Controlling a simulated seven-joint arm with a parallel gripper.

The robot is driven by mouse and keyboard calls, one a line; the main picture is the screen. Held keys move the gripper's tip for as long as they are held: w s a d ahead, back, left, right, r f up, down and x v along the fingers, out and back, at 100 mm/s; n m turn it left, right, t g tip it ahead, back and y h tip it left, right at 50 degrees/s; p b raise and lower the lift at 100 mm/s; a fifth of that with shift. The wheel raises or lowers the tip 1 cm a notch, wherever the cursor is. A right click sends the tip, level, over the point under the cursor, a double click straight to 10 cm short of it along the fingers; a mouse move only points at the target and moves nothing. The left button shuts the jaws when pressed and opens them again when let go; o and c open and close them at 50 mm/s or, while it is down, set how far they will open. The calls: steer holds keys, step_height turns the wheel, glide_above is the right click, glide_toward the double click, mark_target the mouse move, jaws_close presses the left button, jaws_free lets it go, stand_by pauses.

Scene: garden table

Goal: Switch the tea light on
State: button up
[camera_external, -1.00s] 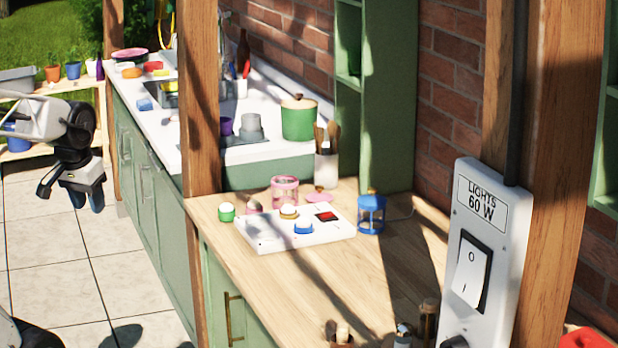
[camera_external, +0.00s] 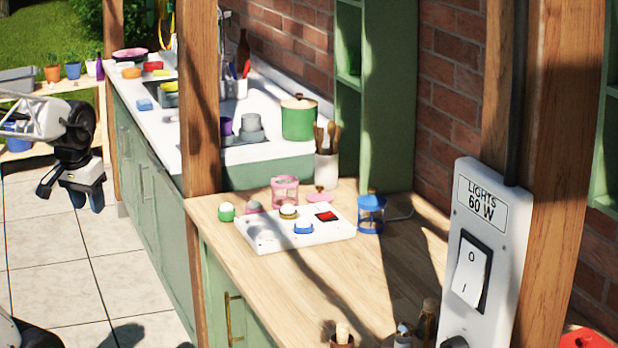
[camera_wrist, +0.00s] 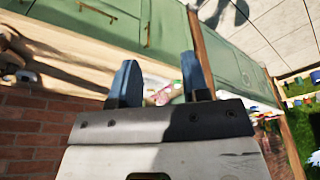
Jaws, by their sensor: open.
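Several small tea lights with white tops show in the external view: a green one (camera_external: 226,212) on the wood at the left of a white board (camera_external: 335,236), a pink one (camera_external: 254,207) at its back left edge, and a yellow one (camera_external: 288,212) and a blue one (camera_external: 303,228) on it. I cannot tell whether any is lit. My gripper (camera_external: 70,198) is open and empty over the tiled floor at the left, well away from them. Its two blue fingers (camera_wrist: 160,82) stand apart in the wrist view.
A red switch (camera_external: 326,216) is on the board. A pink lantern (camera_external: 285,190) stands behind it and a blue lantern (camera_external: 371,214) to its right. A wooden post (camera_external: 200,110) rises at the counter's left. A wall switch box (camera_external: 490,240) is at the front right.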

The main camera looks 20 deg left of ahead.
steer(key=c, duration=0.4)
steer(key=shift+w+r, duration=0.25)
steer(key=shift+w, duration=0.3)
jaws_close()
steer(key=w+g, duration=0.1)
steer(key=w, duration=2.9)
steer(key=shift+g, duration=0.8)
steer(key=w+f, duration=0.5)
steer(key=w, duration=0.4)
steer(key=w+f, duration=0.5)
steer(key=w, duration=0.3)
steer(key=w+f, duration=0.5)
steer(key=w, duration=0.4)
steer(key=shift+w+d+f, duration=0.2)
steer(key=shift+w+d, duration=0.1)
steer(key=shift+d, duration=0.05)
